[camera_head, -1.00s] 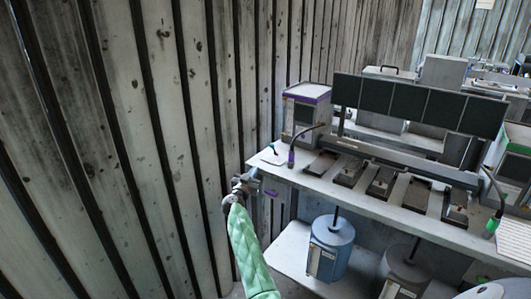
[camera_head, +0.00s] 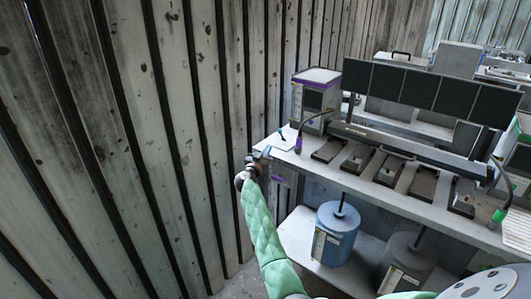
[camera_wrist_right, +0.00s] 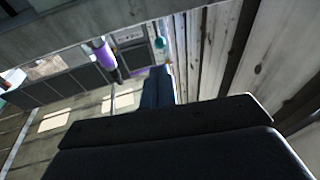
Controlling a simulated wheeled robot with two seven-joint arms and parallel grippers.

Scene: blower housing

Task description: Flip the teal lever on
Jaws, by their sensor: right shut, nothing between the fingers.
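The teal lever shows as a small teal knob (camera_wrist_right: 160,43) in the right wrist view, just beyond my right gripper's fingers. In the head view the lever (camera_head: 281,133) is tiny, at the left end of the white bench top (camera_head: 321,168); its exact position is too small to tell. My right gripper (camera_head: 262,156) is at the bench's left front corner, a little left of and in front of the lever. Its dark fingers (camera_wrist_right: 157,88) are shut and empty, apart from the knob in the wrist view. My left gripper is not in view.
A purple-based gooseneck (camera_head: 298,143) stands right of the lever, also close in the wrist view (camera_wrist_right: 104,53). A grey box with a purple edge (camera_head: 316,95) stands behind. A corrugated wall (camera_head: 190,120) rises at left. A blue canister (camera_head: 336,235) sits on the lower shelf.

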